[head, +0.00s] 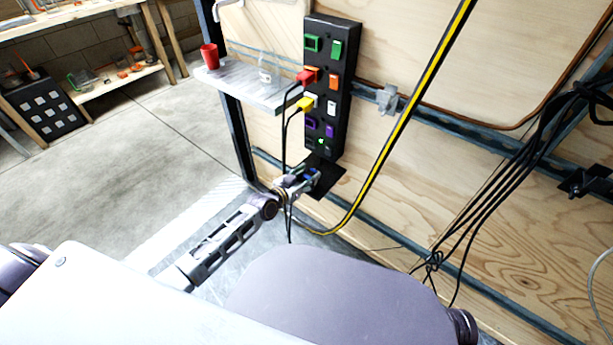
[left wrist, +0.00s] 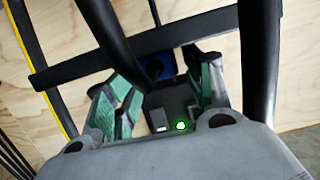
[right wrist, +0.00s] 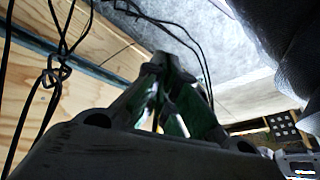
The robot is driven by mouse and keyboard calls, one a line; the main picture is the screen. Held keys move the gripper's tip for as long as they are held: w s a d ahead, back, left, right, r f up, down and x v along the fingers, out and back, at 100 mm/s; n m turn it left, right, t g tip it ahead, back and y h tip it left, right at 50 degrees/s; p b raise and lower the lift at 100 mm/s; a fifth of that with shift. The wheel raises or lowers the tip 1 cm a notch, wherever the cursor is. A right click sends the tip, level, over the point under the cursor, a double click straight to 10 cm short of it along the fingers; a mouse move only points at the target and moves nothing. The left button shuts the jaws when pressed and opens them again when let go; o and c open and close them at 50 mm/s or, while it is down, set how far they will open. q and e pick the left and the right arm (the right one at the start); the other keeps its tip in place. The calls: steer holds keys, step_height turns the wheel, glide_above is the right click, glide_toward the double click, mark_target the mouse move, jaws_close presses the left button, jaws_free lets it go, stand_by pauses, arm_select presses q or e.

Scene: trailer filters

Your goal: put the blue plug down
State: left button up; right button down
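The blue plug (head: 311,173) is small in the head view, at the black square below the power panel. It shows in the left wrist view as a dark blue piece (left wrist: 156,67) between my left fingertips. My left gripper (head: 298,180) is at the plug; its green-padded fingers (left wrist: 158,82) stand apart, with a visible gap beside the blue piece. Whether the plug rests on the black square (head: 328,184) is too small to tell. My right gripper (right wrist: 162,65) is away from it, its fingertips together with nothing seen between them.
The black panel (head: 317,75) has coloured sockets, with a red plug (head: 307,77) and a yellow plug (head: 304,104) in it. Their black cables hang close to my left gripper. A shelf (head: 240,84) holds a red cup (head: 209,56). A yellow-black cable (head: 400,124) hangs to the right.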

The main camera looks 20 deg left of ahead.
arm_select(q)
steer(key=shift+s+d+f, duration=0.1)
steer(key=shift+s+f, duration=0.25)
steer(key=shift+f, duration=0.35)
arm_select(e)
steer(key=shift+w+r, duration=0.15)
steer(key=shift+w, duration=0.05)
arm_select(q)
steer(key=shift+r+p, duration=0.4)
steer(key=shift+r, duration=0.25)
steer(key=shift+s+a+r, duration=0.25)
steer(key=shift+s+a, duration=0.2)
steer(key=shift+s, duration=0.15)
steer(key=shift+s+a+r+p, duration=0.2)
steer(key=shift+s+r+p, duration=0.2)
steer(key=shift+s+p, duration=0.25)
steer(key=p+v, duration=0.2)
steer(key=v, duration=0.6)
steer(key=shift+s+a+r, duration=0.15)
steer(key=shift+s+r, duration=0.05)
steer(key=shift+s, duration=0.1)
arm_select(e)
steer(key=shift+g+h, duration=0.7)
steer(key=shift+g, duration=0.1)
steer(key=d+r, duration=0.1)
steer(key=s+d+r, duration=0.1)
steer(key=r, duration=0.1)
steer(key=shift+s+d+r, duration=0.1)
steer(key=shift+r, duration=0.15)
